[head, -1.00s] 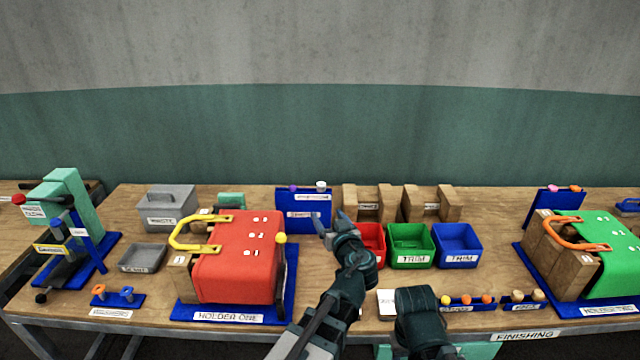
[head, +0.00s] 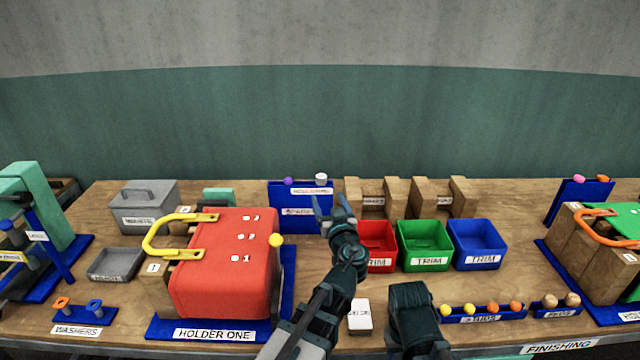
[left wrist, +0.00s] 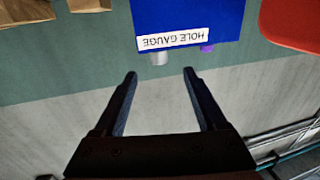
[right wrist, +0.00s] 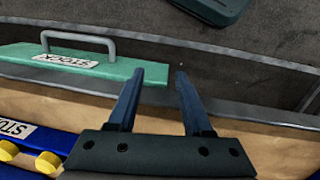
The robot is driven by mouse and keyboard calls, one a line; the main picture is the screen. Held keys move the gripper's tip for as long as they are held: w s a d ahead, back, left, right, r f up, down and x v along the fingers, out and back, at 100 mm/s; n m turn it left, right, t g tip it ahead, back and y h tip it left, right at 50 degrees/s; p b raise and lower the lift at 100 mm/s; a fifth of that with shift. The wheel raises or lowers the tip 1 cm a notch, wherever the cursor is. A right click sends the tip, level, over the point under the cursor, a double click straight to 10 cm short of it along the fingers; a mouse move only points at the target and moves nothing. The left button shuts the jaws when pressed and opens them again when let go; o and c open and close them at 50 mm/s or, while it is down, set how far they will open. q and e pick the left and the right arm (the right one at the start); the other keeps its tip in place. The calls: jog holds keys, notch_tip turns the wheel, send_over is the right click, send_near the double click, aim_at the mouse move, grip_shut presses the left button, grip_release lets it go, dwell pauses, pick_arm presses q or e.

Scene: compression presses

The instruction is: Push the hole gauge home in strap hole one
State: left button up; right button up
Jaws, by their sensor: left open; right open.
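The red strap piece (head: 215,285) with a yellow handle (head: 160,232) sits on the holder marked HOLDER ONE. Small white number marks (head: 240,258) run up its face; the holes are too small to make out. Behind it stands a blue rack (head: 302,198), labelled HOLE GAUGE in the left wrist view (left wrist: 190,15). A grey-white peg (head: 321,179) and a purple one (head: 288,181) top it. My left gripper (head: 334,205) is open and empty, in front of the rack; in its wrist view (left wrist: 160,72) the grey peg (left wrist: 158,58) lies between the fingertip lines. My right gripper (right wrist: 160,72) is open and empty.
Red (head: 378,240), green (head: 424,240) and blue (head: 477,240) trim bins stand right of my left arm. A yellow-knobbed post (head: 276,240) rises beside the red piece. A stock lid (right wrist: 80,62) lies below my right gripper.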

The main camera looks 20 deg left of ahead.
aim_at(321, 182)
pick_arm(q)
jog(key=x, duration=0.8)
jog(key=shift+w+a+r, duration=0.1)
jog(key=shift+w+a, duration=0.05)
jog(key=shift+w, duration=0.1)
jog(key=x, duration=0.3)
jog(key=r+p+x, duration=0.1)
jog(key=x, duration=0.1)
jog(key=shift+w, duration=0.15)
grip_shut()
